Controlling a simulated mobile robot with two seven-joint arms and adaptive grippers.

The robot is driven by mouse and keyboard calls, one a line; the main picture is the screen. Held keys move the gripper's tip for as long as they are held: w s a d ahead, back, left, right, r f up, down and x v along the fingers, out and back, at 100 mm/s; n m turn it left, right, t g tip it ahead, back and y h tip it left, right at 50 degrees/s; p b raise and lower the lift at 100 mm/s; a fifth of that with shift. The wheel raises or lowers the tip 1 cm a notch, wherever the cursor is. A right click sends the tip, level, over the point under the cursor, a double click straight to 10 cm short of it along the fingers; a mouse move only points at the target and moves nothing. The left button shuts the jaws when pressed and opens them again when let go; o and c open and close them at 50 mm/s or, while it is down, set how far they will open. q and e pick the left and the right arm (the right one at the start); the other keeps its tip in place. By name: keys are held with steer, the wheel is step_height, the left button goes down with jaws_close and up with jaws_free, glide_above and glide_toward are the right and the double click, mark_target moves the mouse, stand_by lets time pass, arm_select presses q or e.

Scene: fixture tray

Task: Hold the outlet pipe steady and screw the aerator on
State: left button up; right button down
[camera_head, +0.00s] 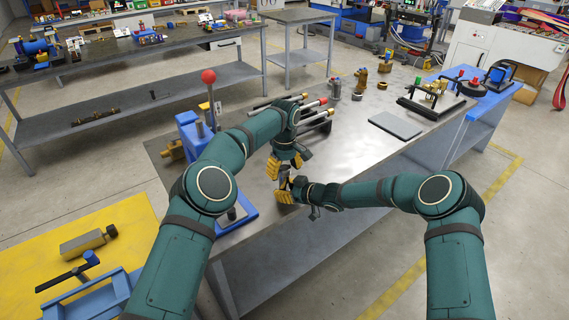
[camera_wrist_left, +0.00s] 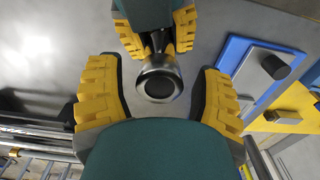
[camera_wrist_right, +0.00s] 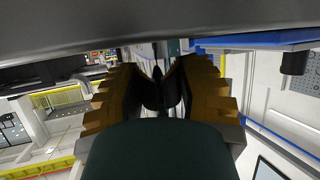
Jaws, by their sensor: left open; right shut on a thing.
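A metal outlet pipe (camera_wrist_left: 157,82) points its wider, shiny rim and dark round face toward my left wrist camera. I cannot tell whether that end is the aerator or the bare pipe. My right gripper (camera_head: 285,190) is shut on the pipe; its yellow fingers flank it in the left wrist view (camera_wrist_left: 155,40). In the right wrist view (camera_wrist_right: 160,92) its fingers close on a dark, shadowed part. My left gripper (camera_head: 285,165) is just above, open, its fingers (camera_wrist_left: 160,98) wide on either side of the pipe end and apart from it.
A blue press with a red-knobbed lever (camera_head: 208,77) stands left of my left arm. Its blue base (camera_head: 245,211) is close to the grippers. Several rods (camera_head: 318,115) lie behind. The bench's front edge is near.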

arm_select(q)
jaws_close()
stand_by(0.3)
steer(key=shift+m, duration=1.6)
steer(key=shift+c, duration=0.5)
jaws_free()
steer(key=shift+r, duration=0.1)
